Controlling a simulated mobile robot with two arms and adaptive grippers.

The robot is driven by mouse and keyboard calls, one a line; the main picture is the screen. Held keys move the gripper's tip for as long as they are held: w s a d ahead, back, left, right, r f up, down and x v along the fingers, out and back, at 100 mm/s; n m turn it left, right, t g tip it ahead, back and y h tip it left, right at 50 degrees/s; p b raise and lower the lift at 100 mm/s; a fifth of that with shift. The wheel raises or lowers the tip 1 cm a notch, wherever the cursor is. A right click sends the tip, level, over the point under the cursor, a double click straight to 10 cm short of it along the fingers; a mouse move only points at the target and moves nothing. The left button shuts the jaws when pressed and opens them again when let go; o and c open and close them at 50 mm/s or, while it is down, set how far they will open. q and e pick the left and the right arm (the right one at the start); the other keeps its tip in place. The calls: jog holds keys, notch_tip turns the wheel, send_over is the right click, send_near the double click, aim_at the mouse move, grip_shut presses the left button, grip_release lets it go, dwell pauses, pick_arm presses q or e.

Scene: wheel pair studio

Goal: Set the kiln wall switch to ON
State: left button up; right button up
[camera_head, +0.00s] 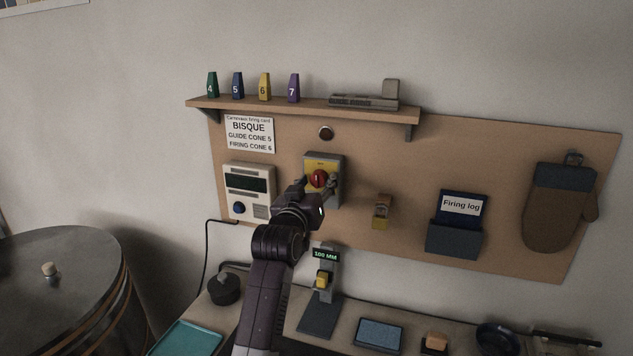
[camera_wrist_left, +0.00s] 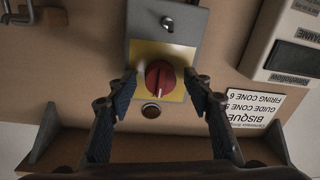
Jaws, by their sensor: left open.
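The kiln wall switch (camera_head: 336,161) is a grey box with a yellow plate and a red rotary knob (camera_head: 319,177), mounted on the brown wall board. In the left wrist view, which is upside down, the box (camera_wrist_left: 193,22) and knob (camera_wrist_left: 160,77) show clearly. A pale mark on the knob points down in that picture, towards the shelf. My left gripper (camera_head: 317,185) is open in front of the switch. In the wrist view its fingertips (camera_wrist_left: 160,80) are on either side of the knob, with gaps visible. ON/OFF lettering cannot be read. My right gripper is not in view.
A white controller (camera_head: 249,185) hangs left of the switch, a firing card (camera_head: 249,134) above it. A shelf (camera_head: 300,108) holds several numbered cones. A yellow-tagged hook (camera_head: 382,211), firing log holder (camera_head: 454,238) and mitt (camera_head: 553,212) hang to the right. The workbench is below.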

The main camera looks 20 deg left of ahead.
pick_arm(q)
jog(key=shift+c, duration=0.3)
jog(key=c, duration=1)
jog(key=shift+c, duration=0.5)
